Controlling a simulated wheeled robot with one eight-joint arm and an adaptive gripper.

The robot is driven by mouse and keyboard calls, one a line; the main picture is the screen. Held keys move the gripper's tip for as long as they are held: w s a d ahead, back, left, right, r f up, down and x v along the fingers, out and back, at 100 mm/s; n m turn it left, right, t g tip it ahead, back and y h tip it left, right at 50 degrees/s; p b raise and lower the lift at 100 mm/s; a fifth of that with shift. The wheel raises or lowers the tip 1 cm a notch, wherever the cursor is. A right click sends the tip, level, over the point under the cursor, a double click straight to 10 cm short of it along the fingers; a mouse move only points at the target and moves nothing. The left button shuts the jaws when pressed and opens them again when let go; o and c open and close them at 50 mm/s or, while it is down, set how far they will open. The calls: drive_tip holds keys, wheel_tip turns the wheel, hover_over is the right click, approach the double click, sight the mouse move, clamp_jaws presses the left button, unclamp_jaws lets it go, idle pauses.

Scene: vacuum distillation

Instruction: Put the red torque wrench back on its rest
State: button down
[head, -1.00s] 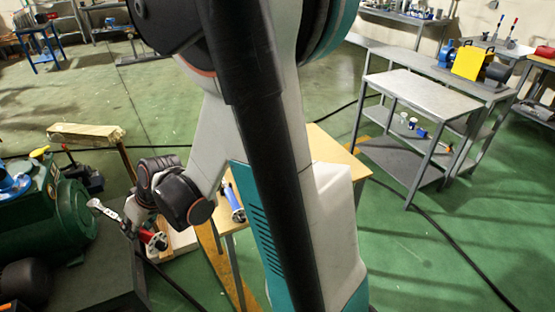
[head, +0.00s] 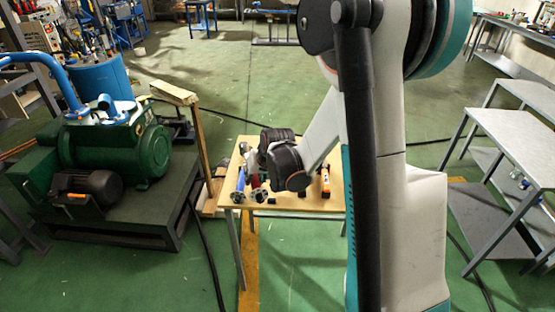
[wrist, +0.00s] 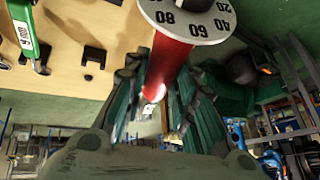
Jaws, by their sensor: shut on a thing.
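The red torque wrench (wrist: 170,55) is in my gripper (wrist: 157,98). In the wrist view its red shaft passes between the teal fingers, with a round white numbered dial (wrist: 188,18) at the upper end. In the head view my gripper (head: 250,178) is over the left part of the wooden table (head: 328,206), and a bit of red shows beside it. The wrist view shows the wooden board (wrist: 120,28) left of the wrench, with an empty black rest (wrist: 94,54) on it. I cannot tell whether the wrench touches any rest.
A green tool (wrist: 22,28) sits on the board in the wrist view. A blue-handled tool (head: 239,186) and an orange tool (head: 325,181) are on the table. A green pump (head: 135,148) stands left on a dark bench. A grey metal table (head: 510,135) stands right.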

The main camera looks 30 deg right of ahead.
drive_tip(key=w+d+f+m+h+p, duration=0.1)
drive_tip(key=w+d+m, duration=0.3)
drive_tip(key=d, duration=0.5)
drive_tip(key=shift+w+d+f+h, duration=0.25)
drive_tip(key=shift+d+h, duration=0.05)
drive_tip(key=shift+h, duration=0.3)
drive_tip(key=shift+f+b, duration=2.5)
drive_tip(key=shift+f, duration=0.5)
drive_tip(key=shift+f+b, duration=1.55)
drive_tip(key=shift+b, duration=0.05)
drive_tip(key=c, duration=1.2)
unclamp_jaws()
drive_tip(key=shift+s, duration=0.1)
drive_tip(key=v, duration=1.2)
